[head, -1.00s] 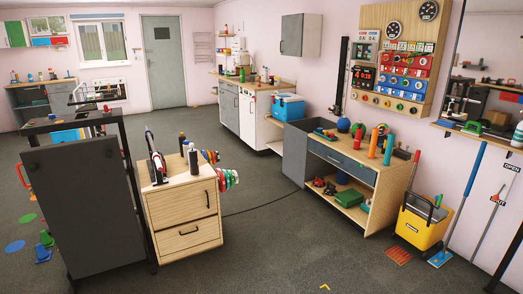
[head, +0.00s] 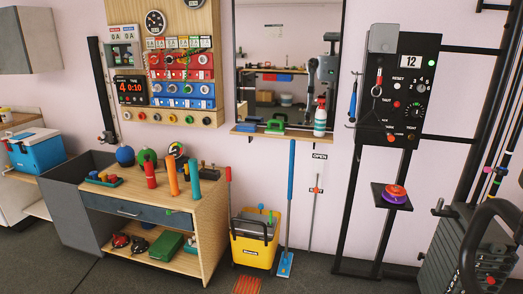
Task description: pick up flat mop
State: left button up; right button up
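A flat mop with a long blue handle (head: 291,195) stands upright against the pink wall, right of the middle in the head view. Its flat blue head (head: 285,265) rests on the dark floor beside a yellow bucket (head: 253,250). The handle's top reaches up to just under the mirror shelf. Neither of my grippers is in view, so nothing shows between them and the mop.
A wooden workbench (head: 208,225) with bottles stands left of the bucket. A thin grey pole (head: 313,210) leans right of the mop. A black frame with a control panel (head: 398,90) stands further right. An orange floor grate (head: 247,285) lies before the bucket.

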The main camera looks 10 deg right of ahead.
aim_at(285, 264)
jog(key=i+l+z, duration=0.15)
jog(key=i+z, duration=0.25)
jog(key=i, duration=0.6)
jog(key=i+j+z, duration=0.15)
jog(key=i+z, duration=0.25)
jog(key=i, duration=0.65)
